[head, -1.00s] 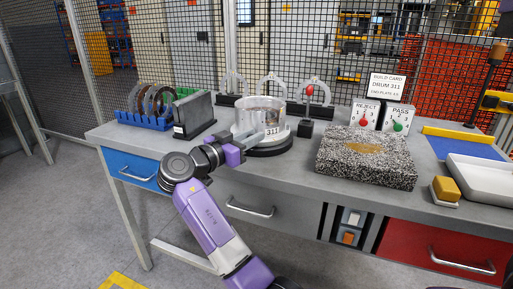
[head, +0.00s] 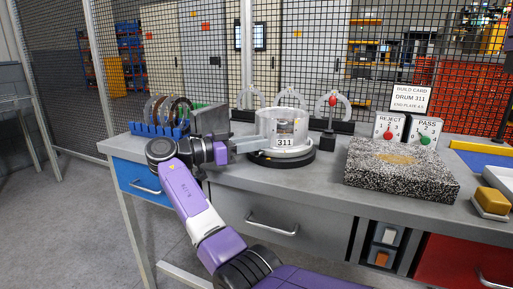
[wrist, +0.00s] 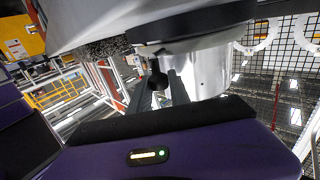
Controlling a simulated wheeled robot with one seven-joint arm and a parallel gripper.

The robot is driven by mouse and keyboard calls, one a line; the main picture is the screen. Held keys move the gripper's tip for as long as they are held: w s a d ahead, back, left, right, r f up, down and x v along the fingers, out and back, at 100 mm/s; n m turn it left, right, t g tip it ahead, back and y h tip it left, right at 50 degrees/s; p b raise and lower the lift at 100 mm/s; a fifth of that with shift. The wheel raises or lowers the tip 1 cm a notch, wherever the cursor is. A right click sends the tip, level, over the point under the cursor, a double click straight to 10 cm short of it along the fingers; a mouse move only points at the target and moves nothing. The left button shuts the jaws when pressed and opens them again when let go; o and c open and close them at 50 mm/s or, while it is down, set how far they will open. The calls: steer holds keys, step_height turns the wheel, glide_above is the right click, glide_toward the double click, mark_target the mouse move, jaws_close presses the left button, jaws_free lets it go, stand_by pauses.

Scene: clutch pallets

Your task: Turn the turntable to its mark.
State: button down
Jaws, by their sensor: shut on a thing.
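The turntable has a round black base (head: 282,160) on the bench. A silver-white drum (head: 264,128) with a "311" label stands upright on it, label facing me. My gripper (head: 243,147) reaches in from the left, level with the lower part of the drum. In the wrist view, the fingers of my gripper (wrist: 165,92) are closed around a small dark round-ended knob (wrist: 157,78) beside the shiny drum (wrist: 207,70). The turntable's dark underside edge (wrist: 195,32) shows above. I cannot make out the turntable's mark.
A speckled stone block (head: 400,175), a reject/pass panel (head: 390,127) and a build card (head: 411,99) are further right.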

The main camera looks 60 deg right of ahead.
steer(key=shift+w+d+g, duration=0.1)
steer(key=shift+w+g, duration=0.05)
steer(key=shift+g, duration=0.15)
steer(key=c, duration=1.2)
jaws_free()
steer(key=shift+v, duration=3.9)
steer(key=shift+r, duration=0.15)
steer(key=shift+c, duration=0.5)
